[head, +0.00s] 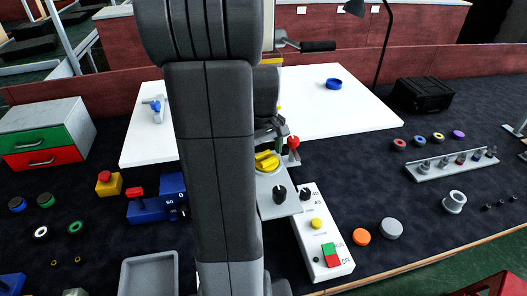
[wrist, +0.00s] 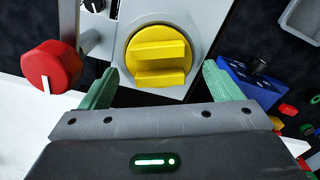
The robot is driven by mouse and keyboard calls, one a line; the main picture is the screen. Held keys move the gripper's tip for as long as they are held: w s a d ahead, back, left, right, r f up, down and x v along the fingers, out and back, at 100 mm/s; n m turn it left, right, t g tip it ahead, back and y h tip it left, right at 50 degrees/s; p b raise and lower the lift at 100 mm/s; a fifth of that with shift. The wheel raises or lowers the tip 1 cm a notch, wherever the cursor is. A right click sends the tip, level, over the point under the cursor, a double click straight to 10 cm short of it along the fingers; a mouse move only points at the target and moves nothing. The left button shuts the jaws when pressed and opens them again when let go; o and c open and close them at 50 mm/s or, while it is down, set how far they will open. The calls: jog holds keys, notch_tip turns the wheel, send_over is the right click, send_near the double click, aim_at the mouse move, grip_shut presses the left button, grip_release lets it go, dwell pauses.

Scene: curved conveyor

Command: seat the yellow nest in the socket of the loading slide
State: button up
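The yellow nest (wrist: 158,54) is a round disc with two raised parallel ridges. In the wrist view it lies inside the round grey socket (wrist: 196,30) of the loading slide (wrist: 213,10); I cannot tell how deep it sits. In the head view the nest (head: 267,162) shows just right of my arm, on the grey slide plate (head: 270,208) with a black knob. My gripper (wrist: 160,68) is open, its green fingers spread on either side of the nest, with a gap to it on both sides. In the head view my arm hides most of the gripper.
A red knob (wrist: 52,78) stands close left of my fingers in the wrist view, and a blue box (wrist: 250,80) close right. A white control box (head: 322,235) adjoins the slide. A white table (head: 340,110) lies behind; a grey tray (head: 148,275) is in front.

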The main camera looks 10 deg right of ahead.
jog(key=shift+r, duration=0.1)
notch_tip(320, 180, up, 12)
dwell(0.6)
notch_tip(320, 180, down, 12)
jog(key=shift+r, duration=1.8)
